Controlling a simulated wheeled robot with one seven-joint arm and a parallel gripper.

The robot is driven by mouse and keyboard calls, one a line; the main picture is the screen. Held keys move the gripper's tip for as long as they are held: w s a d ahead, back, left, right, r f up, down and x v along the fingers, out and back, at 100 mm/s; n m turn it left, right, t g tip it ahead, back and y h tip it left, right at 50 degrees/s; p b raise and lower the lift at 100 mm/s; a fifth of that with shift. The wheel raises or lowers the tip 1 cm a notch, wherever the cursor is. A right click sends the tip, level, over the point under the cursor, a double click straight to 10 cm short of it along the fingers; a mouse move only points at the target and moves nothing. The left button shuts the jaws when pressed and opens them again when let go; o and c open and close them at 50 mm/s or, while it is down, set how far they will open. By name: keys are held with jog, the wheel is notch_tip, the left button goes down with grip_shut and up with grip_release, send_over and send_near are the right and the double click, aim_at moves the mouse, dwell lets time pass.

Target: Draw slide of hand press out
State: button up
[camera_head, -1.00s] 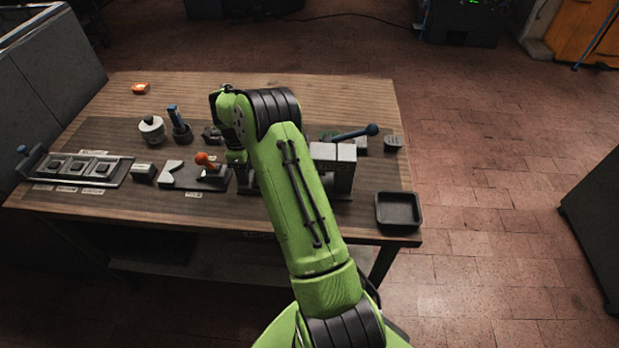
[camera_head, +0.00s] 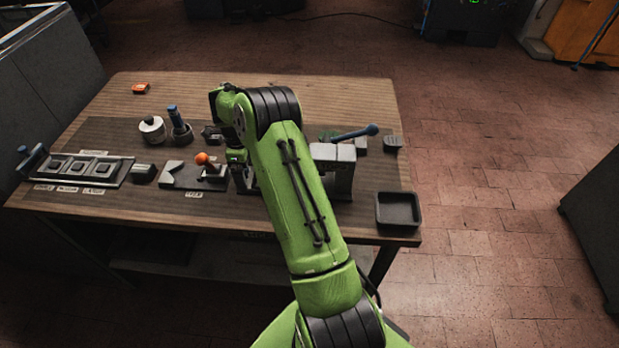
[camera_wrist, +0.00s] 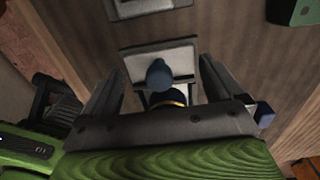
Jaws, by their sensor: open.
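The hand press (camera_head: 333,152) is a grey metal block on the right half of the bench, with a blue-knobbed lever (camera_head: 360,132) sticking out to the right. My arm covers its left side. My gripper (camera_wrist: 162,66) is open and points down in the wrist view. A dark blue round knob (camera_wrist: 159,73) shows between its fingers, with visible gaps on both sides. Beyond the knob is a grey plate (camera_wrist: 170,57). I cannot tell whether the knob belongs to the press slide. In the head view my gripper is mostly hidden behind my forearm.
An orange-knobbed lever (camera_head: 202,158) stands just left of my wrist. A fixture with several square nests (camera_head: 75,185) lies at the left. A black tray (camera_head: 397,222) is at the bench's right front corner. A white-topped canister (camera_head: 152,129) and a blue-handled tool (camera_head: 176,117) stand behind.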

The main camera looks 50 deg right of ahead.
jog(key=shift+r+p, duration=0.75)
jog(key=shift+r, duration=0.65)
jog(key=shift+r, duration=0.1)
jog(key=shift+r+p, duration=0.65)
jog(key=shift+r, duration=0.25)
jog(key=shift+r+p, duration=0.95)
jog(key=shift+r, duration=0.55)
